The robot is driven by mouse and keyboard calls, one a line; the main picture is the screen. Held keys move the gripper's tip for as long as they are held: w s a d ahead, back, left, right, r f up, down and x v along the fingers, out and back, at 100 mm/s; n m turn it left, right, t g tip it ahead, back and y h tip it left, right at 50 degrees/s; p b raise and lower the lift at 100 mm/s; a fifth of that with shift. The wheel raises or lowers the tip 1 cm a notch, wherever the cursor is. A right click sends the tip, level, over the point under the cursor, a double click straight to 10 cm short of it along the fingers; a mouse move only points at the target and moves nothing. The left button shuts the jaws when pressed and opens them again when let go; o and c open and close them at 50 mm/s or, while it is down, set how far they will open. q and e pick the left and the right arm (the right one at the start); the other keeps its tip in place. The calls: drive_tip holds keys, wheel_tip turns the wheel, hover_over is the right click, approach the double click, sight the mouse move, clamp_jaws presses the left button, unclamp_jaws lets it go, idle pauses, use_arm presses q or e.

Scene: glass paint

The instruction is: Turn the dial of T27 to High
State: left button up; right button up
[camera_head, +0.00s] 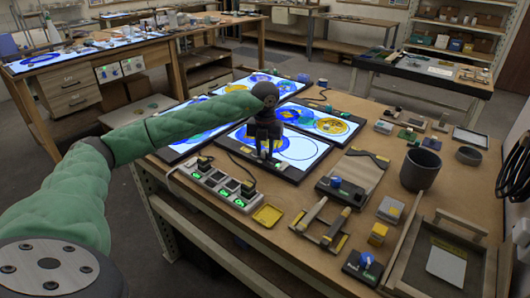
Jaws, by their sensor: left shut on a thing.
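My left gripper (269,158) points down at the front frame of a lit light panel (310,153), which shows blue and yellow glass shapes. Its fingers are shut on a small part there, mostly hidden by them; I cannot read whether it is the T27 dial or where it points. A black box with a blue dial (336,182) stands to the right on the table. Another black box with a blue dial (366,260) stands at the front. No T27 label is legible. My right gripper is not in view.
A power strip (223,184) with green-lit switches and black plugs lies just in front of the gripper. A yellow tray (267,215), a dark cup (420,169) and a wooden tray (485,262) stand on the table (289,238). More lit panels lie behind.

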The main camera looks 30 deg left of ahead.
sight(265, 151)
use_arm(q)
drive_tip(key=shift+n, duration=0.7)
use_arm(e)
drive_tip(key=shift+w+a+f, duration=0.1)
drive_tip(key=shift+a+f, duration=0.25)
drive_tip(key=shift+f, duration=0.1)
use_arm(q)
drive_tip(key=o, duration=1)
wheel_tip(265, 151, up, 6)
drive_tip(key=shift+r+b, duration=0.2)
drive_tip(key=shift+b, duration=0.6)
drive_tip(key=shift+r, duration=0.65)
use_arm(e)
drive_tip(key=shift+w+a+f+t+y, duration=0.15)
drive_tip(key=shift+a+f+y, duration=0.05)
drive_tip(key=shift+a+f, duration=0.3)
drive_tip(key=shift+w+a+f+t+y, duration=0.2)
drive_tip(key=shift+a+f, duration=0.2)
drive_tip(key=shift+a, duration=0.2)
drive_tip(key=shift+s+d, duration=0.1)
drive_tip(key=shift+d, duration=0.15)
